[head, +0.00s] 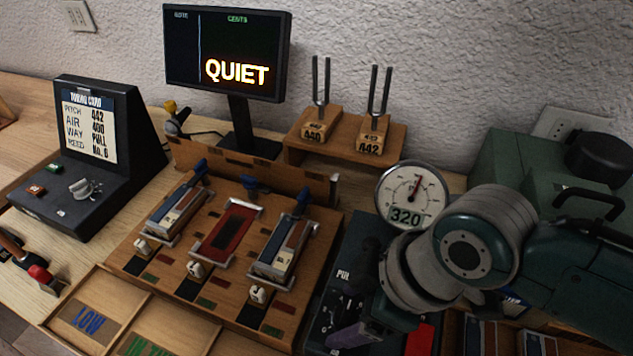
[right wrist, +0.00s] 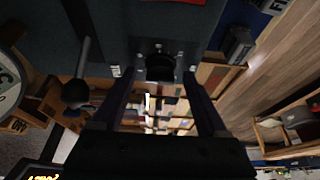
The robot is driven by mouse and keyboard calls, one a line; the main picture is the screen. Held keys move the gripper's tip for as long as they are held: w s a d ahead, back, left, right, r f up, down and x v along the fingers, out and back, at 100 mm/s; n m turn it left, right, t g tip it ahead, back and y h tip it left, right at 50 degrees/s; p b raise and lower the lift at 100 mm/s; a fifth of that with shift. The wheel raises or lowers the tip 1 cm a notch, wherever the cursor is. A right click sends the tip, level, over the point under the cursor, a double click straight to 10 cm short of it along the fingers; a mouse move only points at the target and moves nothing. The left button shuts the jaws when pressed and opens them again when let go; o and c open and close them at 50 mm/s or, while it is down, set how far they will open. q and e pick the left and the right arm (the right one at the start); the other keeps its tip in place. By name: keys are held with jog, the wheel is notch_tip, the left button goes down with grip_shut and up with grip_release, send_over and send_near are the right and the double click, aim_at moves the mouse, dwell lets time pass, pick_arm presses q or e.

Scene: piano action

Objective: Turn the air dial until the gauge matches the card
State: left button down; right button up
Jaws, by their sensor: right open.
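The gauge (head: 408,194) is a round white dial with a red needle, and its readout shows 320. The card (head: 90,130) is on the black stand at the left; its AIR line looks like 400, slightly blurred. My right gripper (head: 358,328) is low over the dark panel (head: 345,235) below the gauge, and my arm hides part of that panel. In the right wrist view my right gripper (right wrist: 162,78) is open, its fingers on either side of a dark round knob (right wrist: 160,68), likely the air dial. I cannot tell whether they touch it. My left gripper is out of view.
A monitor (head: 227,50) reads QUIET. Tuning forks stand on wooden blocks (head: 345,130) at the back. A wooden board with reed holders (head: 215,240) fills the middle, left of my right arm. A green machine (head: 510,155) stands at the right.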

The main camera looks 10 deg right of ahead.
jog(key=shift+c, duration=0.3)
grip_shut()
dwell(0.3)
jog(key=m+p, duration=0.3)
jog(key=shift+s+r+t+h, duration=0.1)
jog(key=shift+r+t+h, duration=0.1)
jog(key=shift+t+h, duration=0.15)
jog(key=shift+a+f+m+t+h+p, duration=0.1)
jog(key=shift+m+t+h+p, duration=0.25)
jog(key=shift+m+p, duration=0.7)
jog(key=shift+m, duration=0.65)
jog(key=shift+f, duration=0.1)
